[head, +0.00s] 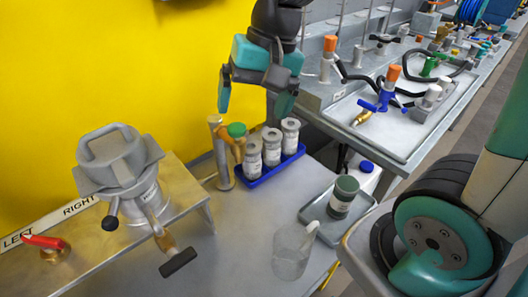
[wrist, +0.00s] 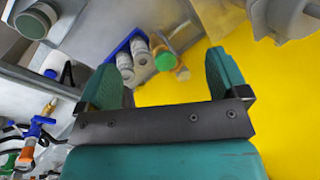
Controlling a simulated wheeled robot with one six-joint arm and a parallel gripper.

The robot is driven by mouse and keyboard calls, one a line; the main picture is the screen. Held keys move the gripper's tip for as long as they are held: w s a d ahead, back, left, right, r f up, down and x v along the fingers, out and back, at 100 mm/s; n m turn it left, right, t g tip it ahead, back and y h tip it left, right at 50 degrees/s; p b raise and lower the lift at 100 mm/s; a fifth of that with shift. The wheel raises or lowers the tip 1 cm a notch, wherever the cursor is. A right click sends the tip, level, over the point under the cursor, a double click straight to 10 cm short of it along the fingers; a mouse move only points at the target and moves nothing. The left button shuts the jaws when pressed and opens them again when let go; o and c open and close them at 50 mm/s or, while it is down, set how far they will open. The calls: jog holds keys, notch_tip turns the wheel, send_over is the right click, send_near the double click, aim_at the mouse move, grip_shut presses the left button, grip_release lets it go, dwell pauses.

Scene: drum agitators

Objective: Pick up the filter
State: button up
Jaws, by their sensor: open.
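My gripper (head: 255,98) is open and empty, raised in front of the yellow wall. Its two teal fingers also show spread apart in the wrist view (wrist: 165,85). I cannot tell for sure which thing is the filter. Several grey-lidded white canisters (head: 272,148) stand upright in a blue tray (head: 252,184), below and right of my gripper; two canisters (wrist: 141,52) show between the fingers in the wrist view. A brass fitting with a green cap (head: 236,130) stands just left of the tray, and its green cap (wrist: 166,62) shows in the wrist view. My gripper touches none of these.
A large grey clamped vessel (head: 120,165) stands on a metal stand at left, near a red-handled valve (head: 45,242). A dark-lidded jar (head: 343,197) sits on a grey tray, beside a clear beaker (head: 291,252). Valves and hoses (head: 380,98) fill the bench at right.

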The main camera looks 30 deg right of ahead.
jog(key=w+d+f+m+h+b, duration=0.15)
jog(key=w+d+f+m, duration=0.25)
jog(key=w+d+m, duration=0.4)
jog(key=m+b, duration=0.1)
jog(key=m, duration=1)
send_near(272, 134)
jog(key=shift+h, duration=0.25)
jog(key=f, duration=0.6)
jog(key=shift+w+a+f+p, duration=0.2)
jog(key=shift+w+a+p, duration=0.1)
jog(key=shift+a, duration=0.05)
jog(key=f, duration=0.2)
jog(key=a+f+p, duration=0.1)
jog(key=f, duration=0.1)
jog(key=shift+f, duration=0.9)
jog(key=c, duration=1)
